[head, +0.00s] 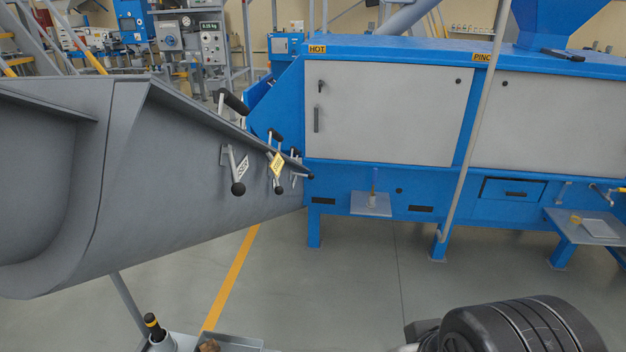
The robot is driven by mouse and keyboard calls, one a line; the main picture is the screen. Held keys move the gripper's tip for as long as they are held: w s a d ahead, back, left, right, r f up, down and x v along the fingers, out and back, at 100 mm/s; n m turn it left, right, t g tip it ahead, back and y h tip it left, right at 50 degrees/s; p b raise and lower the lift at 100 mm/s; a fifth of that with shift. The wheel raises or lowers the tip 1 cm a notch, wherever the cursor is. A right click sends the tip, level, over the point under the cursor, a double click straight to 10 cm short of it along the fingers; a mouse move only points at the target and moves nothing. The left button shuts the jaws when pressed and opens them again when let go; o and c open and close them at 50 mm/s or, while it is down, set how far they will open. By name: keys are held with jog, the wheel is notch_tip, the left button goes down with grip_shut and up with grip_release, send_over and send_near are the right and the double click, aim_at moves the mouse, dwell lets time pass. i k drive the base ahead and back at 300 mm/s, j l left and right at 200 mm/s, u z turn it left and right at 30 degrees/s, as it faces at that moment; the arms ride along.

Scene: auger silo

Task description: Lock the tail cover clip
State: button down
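A grey trough (170,190) fills the left side and runs toward a blue machine. Several levers with black grips are mounted on its right side. The nearest lever (238,187) has a white tag (243,168) beside it. The second lever (277,187) has a yellow tag (277,165). A smaller lever (310,177) is at the far end. I cannot tell which of these, if any, is the tail cover clip, or whether it is locked. My gripper is not in view; a dark rounded part at the bottom right looks like my arm.
The blue machine (390,40) with grey doors stands behind, labelled HOT and PINCH. A grey pole (478,120) rises in front of it. A side shelf (590,227) juts out at right. A tray (235,343) and a holder with a black-and-yellow handle (154,325) are low in front. Floor between is clear.

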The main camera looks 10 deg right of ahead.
aim_at(310, 176)
jog(key=i+u, duration=0.1)
jog(key=i, duration=0.25)
jog(key=i+l+u, duration=0.2)
jog(key=i+l, duration=0.25)
jog(key=i, duration=0.5)
jog(key=i+l+u, duration=0.2)
jog(key=i+l, duration=0.35)
jog(key=i, duration=0.35)
jog(key=i+l+u, duration=0.25)
jog(key=i+l, duration=0.5)
jog(key=i, duration=0.15)
